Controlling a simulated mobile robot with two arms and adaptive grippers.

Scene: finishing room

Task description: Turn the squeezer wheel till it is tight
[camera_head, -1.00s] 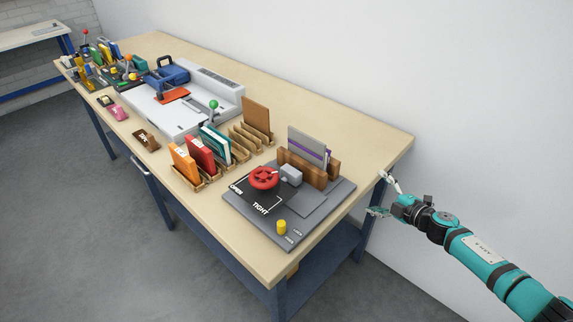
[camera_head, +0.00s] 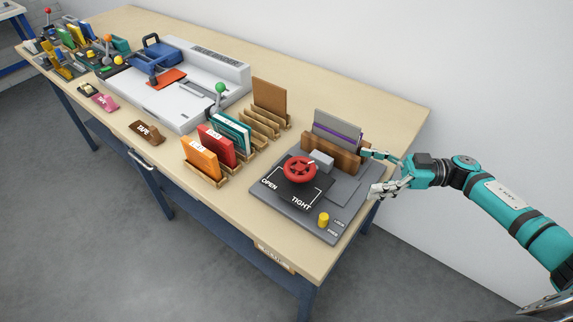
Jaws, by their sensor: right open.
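The red squeezer wheel (camera_head: 300,169) sits on a black plate marked OPEN and TIGHT, on the grey squeezer base (camera_head: 297,219) at the near right end of the bench. A grey metal block (camera_head: 321,160) is beside the wheel. Wooden boards (camera_head: 331,150) stand behind it with grey and purple sheets (camera_head: 338,128) between them. My right gripper (camera_head: 368,173) is open and empty over the right edge of the base, to the right of the wheel and apart from it. My left gripper is out of view.
A yellow knob (camera_head: 323,219) stands at the base's front corner. Wooden racks with orange (camera_head: 200,158), red (camera_head: 217,146) and teal books stand left of the squeezer. A white machine (camera_head: 170,95) with a green-knobbed lever is farther left.

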